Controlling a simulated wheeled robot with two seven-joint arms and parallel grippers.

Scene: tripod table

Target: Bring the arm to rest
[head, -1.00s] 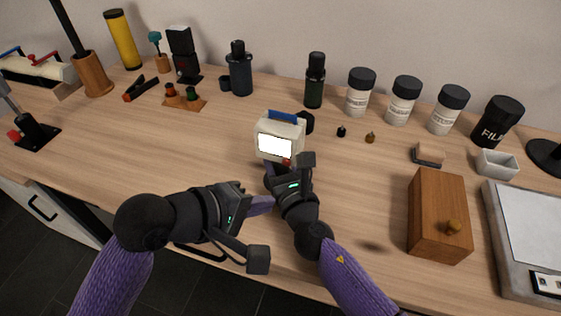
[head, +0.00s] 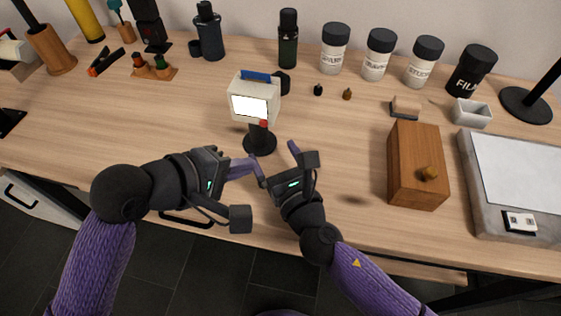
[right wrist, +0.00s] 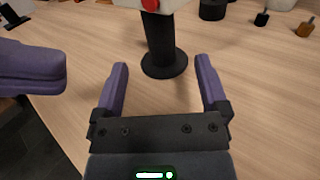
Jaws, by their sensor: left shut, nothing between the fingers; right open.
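A white box device (head: 254,97) with a lit screen and a blue top stands on a black round-based stand (head: 260,140) with a red knob. In the right wrist view the stand (right wrist: 163,50) is upright just beyond my right fingertips. My right gripper (head: 275,159) is open and empty, in front of the stand and apart from it. Its two purple fingers are spread in the right wrist view. My left gripper (head: 254,164) is shut and empty, just left of the right one. Its purple fingers (right wrist: 30,68) show at the left of the right wrist view.
A wooden box (head: 405,165) with a knob and a grey flat device (head: 480,220) are at the right. Bottles and white jars (head: 380,55) line the back. A clip (head: 106,60) lies back left. The table is clear left of the stand and between stand and wooden box.

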